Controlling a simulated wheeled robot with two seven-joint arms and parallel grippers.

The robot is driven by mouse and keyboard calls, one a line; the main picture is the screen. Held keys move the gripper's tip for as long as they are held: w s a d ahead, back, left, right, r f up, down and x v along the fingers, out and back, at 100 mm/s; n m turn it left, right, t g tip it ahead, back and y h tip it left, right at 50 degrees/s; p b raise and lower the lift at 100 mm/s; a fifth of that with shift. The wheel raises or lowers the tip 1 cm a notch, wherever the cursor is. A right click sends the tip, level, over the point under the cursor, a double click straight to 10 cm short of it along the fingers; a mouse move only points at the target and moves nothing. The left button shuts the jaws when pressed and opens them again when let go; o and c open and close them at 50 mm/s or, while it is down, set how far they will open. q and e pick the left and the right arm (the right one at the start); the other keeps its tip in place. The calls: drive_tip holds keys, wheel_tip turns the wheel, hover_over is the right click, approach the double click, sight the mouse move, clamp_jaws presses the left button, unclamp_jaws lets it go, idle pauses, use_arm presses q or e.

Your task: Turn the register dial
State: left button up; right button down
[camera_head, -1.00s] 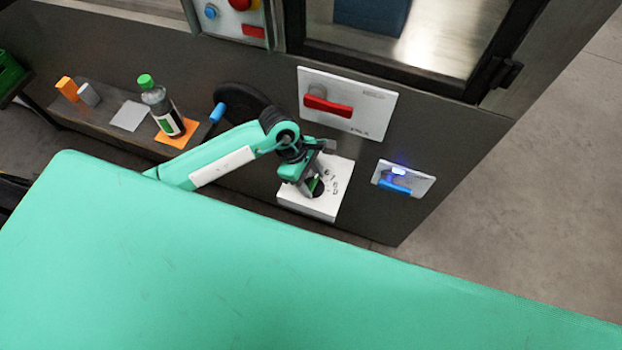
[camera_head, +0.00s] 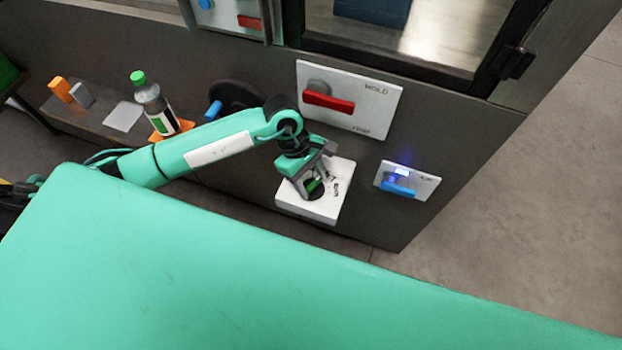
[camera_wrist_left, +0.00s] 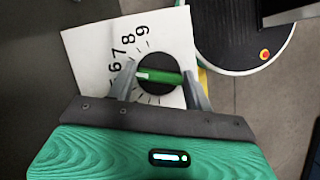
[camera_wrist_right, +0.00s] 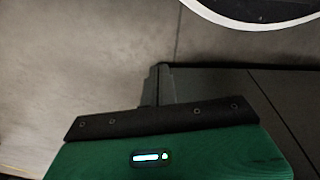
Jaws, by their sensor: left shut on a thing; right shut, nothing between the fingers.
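The register dial is a black disc (camera_wrist_left: 152,66) with a green grip bar (camera_wrist_left: 158,76), on a white numbered plate (camera_wrist_left: 88,44). The digits 6, 7, 8 and 9 show in the left wrist view; other marks are covered by my gripper. In the head view the white plate (camera_head: 342,178) sits low on the dark machine front. My left gripper (camera_head: 314,186) is shut on the green bar, one finger at each end, as the left wrist view (camera_wrist_left: 160,80) shows. My right gripper (camera_wrist_right: 158,72) is shut and empty over the floor, seen only in its wrist view.
A red handle (camera_head: 328,102) on a white panel is above the dial. A blue handle (camera_head: 398,189) with a lit lamp is to its right. A black handwheel (camera_head: 238,98) is to the left. A bottle (camera_head: 154,104) and small blocks stand on a ledge.

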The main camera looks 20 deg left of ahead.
use_arm(q)
drive_tip(key=o, duration=1)
drive_tip(key=shift+r, duration=0.1)
drive_tip(key=shift+a+r, duration=0.15)
drive_tip(key=shift+r, duration=0.15)
drive_tip(key=v, duration=0.5)
drive_tip(key=shift+r, duration=0.15)
drive_tip(key=shift+w+a+r, duration=0.1)
drive_tip(key=shift+a+r, duration=0.15)
drive_tip(key=shift+r, duration=0.4)
use_arm(e)
drive_tip(key=shift+r, duration=0.7)
drive_tip(key=shift+w, duration=0.1)
